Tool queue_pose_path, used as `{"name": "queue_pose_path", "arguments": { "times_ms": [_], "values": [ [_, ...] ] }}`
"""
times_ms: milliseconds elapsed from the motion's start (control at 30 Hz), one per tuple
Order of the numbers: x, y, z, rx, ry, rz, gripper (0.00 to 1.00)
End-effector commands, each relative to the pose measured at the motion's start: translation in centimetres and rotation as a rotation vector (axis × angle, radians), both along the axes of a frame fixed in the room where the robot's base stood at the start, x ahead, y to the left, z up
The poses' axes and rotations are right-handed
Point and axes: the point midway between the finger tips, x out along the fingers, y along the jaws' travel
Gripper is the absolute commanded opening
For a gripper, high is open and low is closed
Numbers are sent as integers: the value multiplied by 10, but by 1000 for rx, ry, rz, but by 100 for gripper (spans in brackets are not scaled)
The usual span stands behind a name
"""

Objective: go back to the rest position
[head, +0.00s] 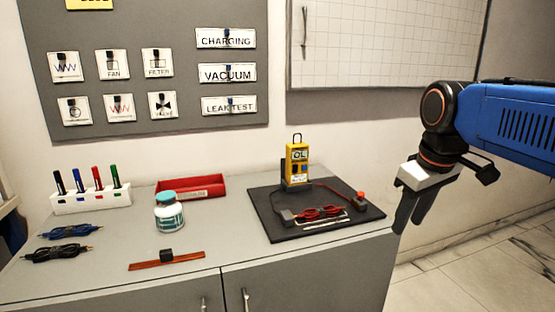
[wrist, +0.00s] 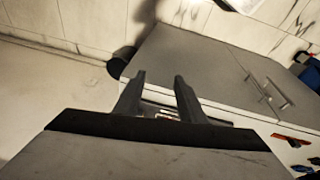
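My gripper (head: 409,226) hangs at the right in the head view, fingers pointing down, beside the right end of the grey bench (head: 325,266). It is clear of the things on the bench. In the wrist view my gripper (wrist: 159,77) shows two dark fingers standing apart, with nothing held between them. My blue arm reaches in from the right edge of the head view.
A black mat (head: 265,207) near the bench's right end carries a yellow meter (head: 297,163) and red leads (head: 320,212). A jar (head: 169,213), red tray (head: 206,188) and marker rack (head: 90,202) stand left. Open floor (head: 480,265) lies right.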

Motion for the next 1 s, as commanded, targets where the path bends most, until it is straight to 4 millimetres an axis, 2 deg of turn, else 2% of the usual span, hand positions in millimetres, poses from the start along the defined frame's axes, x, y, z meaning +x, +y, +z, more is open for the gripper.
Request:
{"name": "queue_pose_path", "arguments": {
  "times_ms": [33,300,500,700,1000],
  "values": [
    [-16,-1,-13,9,-14,-35,37],
    [-83,-5,-92,74,-94,-238,37],
    [-117,-6,-140,116,-137,-352,37],
    [-129,-7,-159,134,-154,-396,37],
    [-129,-7,-160,135,-155,-397,37]
  ]
}}
